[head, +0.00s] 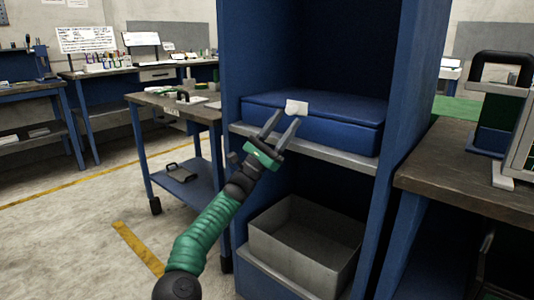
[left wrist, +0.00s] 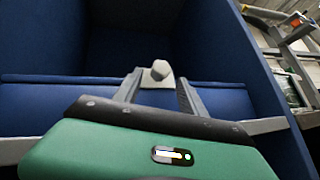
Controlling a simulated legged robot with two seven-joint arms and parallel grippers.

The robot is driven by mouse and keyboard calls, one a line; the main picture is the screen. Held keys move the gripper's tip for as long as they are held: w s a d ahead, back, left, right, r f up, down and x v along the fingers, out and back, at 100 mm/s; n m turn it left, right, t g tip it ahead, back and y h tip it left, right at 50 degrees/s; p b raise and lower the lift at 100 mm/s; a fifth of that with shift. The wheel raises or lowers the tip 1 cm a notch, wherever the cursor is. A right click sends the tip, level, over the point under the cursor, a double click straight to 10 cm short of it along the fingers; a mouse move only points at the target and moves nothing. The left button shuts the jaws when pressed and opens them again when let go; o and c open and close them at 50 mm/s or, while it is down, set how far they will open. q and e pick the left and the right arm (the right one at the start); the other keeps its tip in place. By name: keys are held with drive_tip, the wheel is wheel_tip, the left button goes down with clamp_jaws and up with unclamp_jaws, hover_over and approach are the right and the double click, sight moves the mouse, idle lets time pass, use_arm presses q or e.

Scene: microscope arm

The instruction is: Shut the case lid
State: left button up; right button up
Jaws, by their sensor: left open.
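A blue case (head: 325,131) lies on the shelf of a blue cabinet. Its lid (head: 345,103) is down flat over the body in the head view. A pale latch or knob (head: 297,107) sits at the front edge of the lid. In the left wrist view the knob (left wrist: 161,70) stands between and just beyond the fingertips. My left gripper (head: 285,121) is open and empty in front of the case, its fingers pointing at the knob. I cannot tell whether the fingertips touch the case. My right gripper is not in view.
The grey shelf edge (head: 305,146) runs under the case. A metal bin (head: 306,246) stands in the compartment below. The cabinet's side walls (head: 402,110) bound the space. A workbench (head: 470,182) is at right, a blue cart (head: 185,186) at left.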

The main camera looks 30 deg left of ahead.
use_arm(q)
drive_tip(key=p+v, duration=0.4)
drive_tip(key=v, duration=1.1)
drive_tip(key=shift+f, duration=0.3)
